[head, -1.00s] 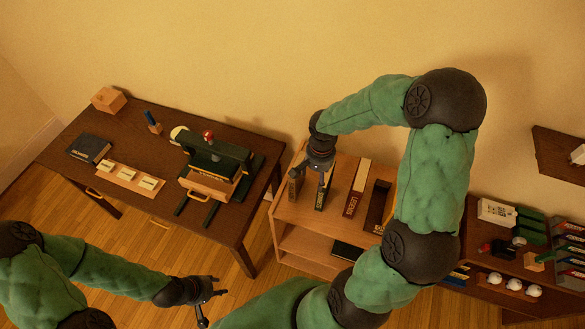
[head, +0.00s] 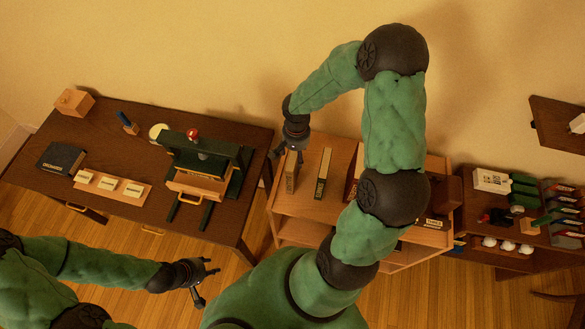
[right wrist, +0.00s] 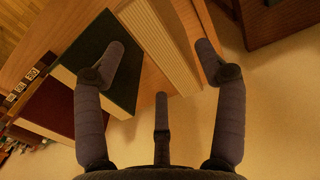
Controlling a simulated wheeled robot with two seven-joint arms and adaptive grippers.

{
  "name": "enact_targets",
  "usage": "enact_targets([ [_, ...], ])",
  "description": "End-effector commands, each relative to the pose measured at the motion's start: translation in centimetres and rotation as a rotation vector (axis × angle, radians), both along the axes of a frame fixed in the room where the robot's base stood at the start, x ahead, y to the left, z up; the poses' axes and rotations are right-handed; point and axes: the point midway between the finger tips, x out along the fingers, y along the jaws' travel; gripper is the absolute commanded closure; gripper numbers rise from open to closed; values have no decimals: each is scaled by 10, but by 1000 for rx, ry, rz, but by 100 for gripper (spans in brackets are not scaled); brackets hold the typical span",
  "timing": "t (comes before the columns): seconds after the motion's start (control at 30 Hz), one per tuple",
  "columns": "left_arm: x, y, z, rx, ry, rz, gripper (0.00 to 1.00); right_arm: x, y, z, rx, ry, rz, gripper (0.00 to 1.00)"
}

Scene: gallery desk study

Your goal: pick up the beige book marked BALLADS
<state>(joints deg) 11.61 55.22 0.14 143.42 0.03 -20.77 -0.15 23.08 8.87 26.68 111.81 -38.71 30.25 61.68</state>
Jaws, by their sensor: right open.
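The beige book (head: 291,178) stands upright at the left end of the low wooden bookcase; its lettering is too small to read. My right gripper (head: 289,156) is directly above it, partly covering its top. In the right wrist view, the gripper (right wrist: 163,68) is open, with a book's pale page block and beige covers (right wrist: 160,45) between and beyond its fingers. The fingers do not grip it. My left gripper (head: 207,284) is open and empty in front of the dark desk.
A dark green book (head: 322,173) stands right of the beige one, also seen in the wrist view (right wrist: 103,62). A red book (head: 351,182) is further right. The dark desk (head: 130,218) stands left of the bookcase (head: 304,207).

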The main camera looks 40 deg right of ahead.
Motion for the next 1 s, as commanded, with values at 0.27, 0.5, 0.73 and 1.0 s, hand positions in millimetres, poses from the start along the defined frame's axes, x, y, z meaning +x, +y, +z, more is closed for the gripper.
enact_targets([
  [0.27,0,0,2,0,0,0,60,4,1,-33,1,3,2,29],
  [0.5,0,0,0,0,0,0,60,4,1,-50,2,1,1,29],
  [0.73,0,0,1,0,0,0,60,4,1,-50,1,1,1,37],
  [1.0,0,0,1,0,0,0,60,4,1,-50,1,1,1,100],
])
